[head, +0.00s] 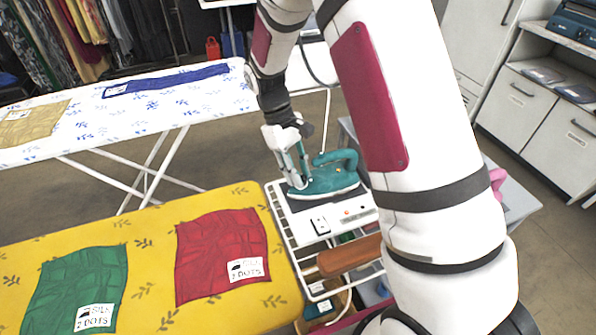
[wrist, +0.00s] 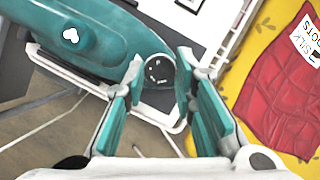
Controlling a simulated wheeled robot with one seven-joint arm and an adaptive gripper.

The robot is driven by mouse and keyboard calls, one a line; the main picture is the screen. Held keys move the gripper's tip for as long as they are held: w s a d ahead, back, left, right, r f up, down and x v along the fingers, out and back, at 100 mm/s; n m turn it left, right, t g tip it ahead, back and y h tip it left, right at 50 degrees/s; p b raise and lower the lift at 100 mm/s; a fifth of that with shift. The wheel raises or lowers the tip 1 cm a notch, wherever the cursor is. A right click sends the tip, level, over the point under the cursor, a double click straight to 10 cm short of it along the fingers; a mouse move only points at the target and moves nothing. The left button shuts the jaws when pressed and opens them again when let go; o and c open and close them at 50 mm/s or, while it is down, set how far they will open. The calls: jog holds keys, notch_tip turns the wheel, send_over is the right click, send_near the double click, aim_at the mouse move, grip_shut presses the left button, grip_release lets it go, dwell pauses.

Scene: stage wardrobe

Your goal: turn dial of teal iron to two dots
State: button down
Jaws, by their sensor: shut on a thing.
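The teal iron (head: 328,181) sits on a dark rest on a white wire rack, its handle to the right. In the wrist view its teal body (wrist: 85,30) fills the upper left. The iron's dial (wrist: 160,72) is a round black knob with small white marks, too small to read surely. My gripper (wrist: 161,78) is shut on the dial, with a teal-padded finger on each side of it. In the head view my gripper (head: 298,181) reaches down to the iron's left end. The dial is hidden there.
A yellow ironing board (head: 150,220) holds a red cloth (head: 220,250) and a green cloth (head: 80,285), both with "2 dots" labels. A white board (head: 60,140) with blue and tan cloths stands behind. Brown and other items sit below the rack (head: 290,235).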

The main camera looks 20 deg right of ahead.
jog(key=shift+d+m+y, duration=0.15)
jog(key=shift+m+y, duration=0.65)
jog(key=shift+m, duration=1.2)
jog(key=shift+g, duration=0.3)
jog(key=c, duration=1.3)
grip_release()
